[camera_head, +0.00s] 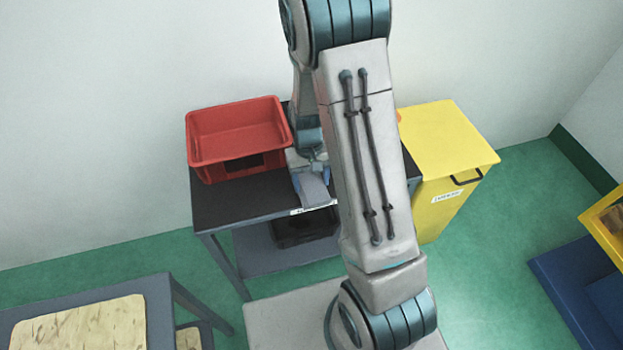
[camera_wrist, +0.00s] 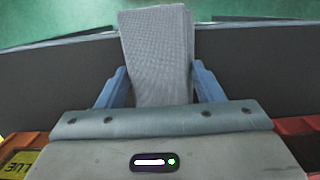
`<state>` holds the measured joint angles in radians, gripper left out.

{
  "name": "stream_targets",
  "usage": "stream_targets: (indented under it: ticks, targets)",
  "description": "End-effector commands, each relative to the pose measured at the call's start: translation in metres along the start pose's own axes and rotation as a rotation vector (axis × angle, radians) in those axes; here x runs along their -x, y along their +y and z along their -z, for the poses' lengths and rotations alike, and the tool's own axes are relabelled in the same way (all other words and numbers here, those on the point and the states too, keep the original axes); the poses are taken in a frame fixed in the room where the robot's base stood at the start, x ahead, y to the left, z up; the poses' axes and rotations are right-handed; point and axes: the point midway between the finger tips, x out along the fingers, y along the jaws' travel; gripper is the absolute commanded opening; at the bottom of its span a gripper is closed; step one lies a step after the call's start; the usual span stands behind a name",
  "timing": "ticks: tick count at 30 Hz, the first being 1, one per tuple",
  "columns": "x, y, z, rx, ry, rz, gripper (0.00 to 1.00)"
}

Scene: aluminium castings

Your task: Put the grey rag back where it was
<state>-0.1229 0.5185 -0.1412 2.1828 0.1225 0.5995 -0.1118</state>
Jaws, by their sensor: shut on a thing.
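My gripper (camera_wrist: 158,75) is shut on the grey rag (camera_wrist: 157,45), with one blue finger on each side of it. The rag is a folded, woven grey cloth that extends past the fingertips, over the dark table top (camera_wrist: 262,60) and towards its edge. In the head view the rag (camera_head: 314,190) shows below my wrist, near the front edge of the dark table (camera_head: 240,206), right of the red bin. My arm hides part of the table's right side. I cannot tell whether the rag touches the table top.
The red bin (camera_head: 222,162) stands at the table's back left. A dark tray (camera_head: 290,230) sits on the lower shelf. A yellow bin (camera_head: 450,150) stands right of the table. Another table with a wooden board (camera_head: 80,328) is at front left. Table top left of the rag is clear.

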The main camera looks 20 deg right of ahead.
Motion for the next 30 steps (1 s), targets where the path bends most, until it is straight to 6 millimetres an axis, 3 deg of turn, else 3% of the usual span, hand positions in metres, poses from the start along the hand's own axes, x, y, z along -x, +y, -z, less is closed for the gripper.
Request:
stream_targets:
  ticks: [12, 13, 15, 25, 30]
  targets:
    - [-0.007, 0.000, 0.001, 0.000, 0.001, 0.000, 0.36]
    - [-0.006, 0.000, 0.001, 0.000, 0.001, 0.000, 0.66]
    - [-0.005, 0.000, 0.001, 0.000, 0.001, 0.000, 0.83]
    - [-0.002, 0.000, 0.001, 0.000, 0.001, 0.000, 0.83]
    - [0.018, 0.000, 0.002, 0.000, 0.006, 0.001, 0.83]
